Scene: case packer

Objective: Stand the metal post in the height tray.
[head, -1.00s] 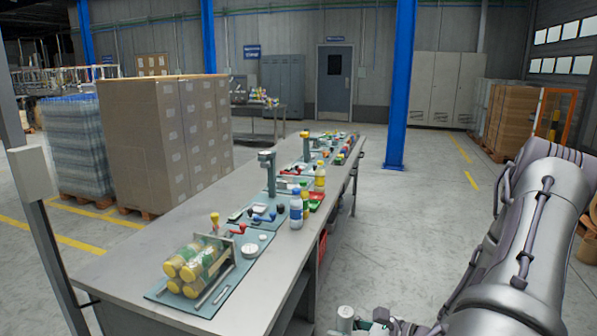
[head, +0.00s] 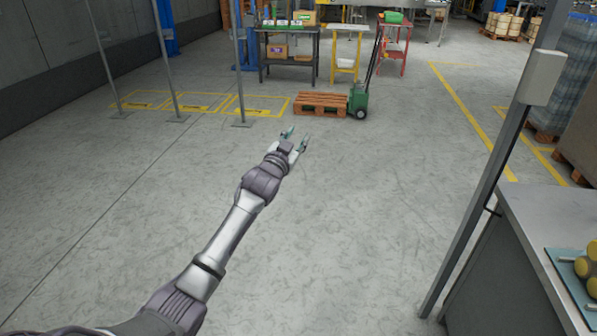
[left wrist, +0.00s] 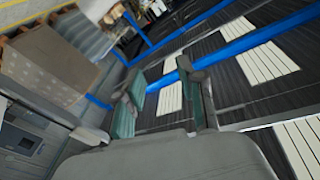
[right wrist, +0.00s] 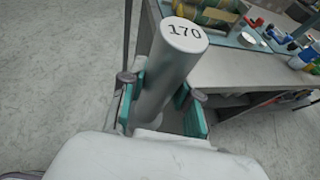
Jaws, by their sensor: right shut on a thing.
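The metal post (right wrist: 168,75) is a grey cylinder with "170" on its end face, which points up toward the camera in the right wrist view. My right gripper (right wrist: 160,104) is shut around it, with a green-padded finger on each side. The post is held beside the workbench, and its lower end is hidden by my gripper. My left gripper (head: 296,138) is out over bare floor in the head view, with its fingers apart and nothing between them. Its fingers also show apart in the left wrist view (left wrist: 168,108). I cannot make out the height tray in any view.
The workbench (head: 527,213) stands at the right of the head view, with a mat and yellow-capped containers at its edge. A grey upright (head: 492,170) stands beside it. A wooden pallet (head: 320,106) and green cart (head: 358,100) are farther off. The floor between is clear.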

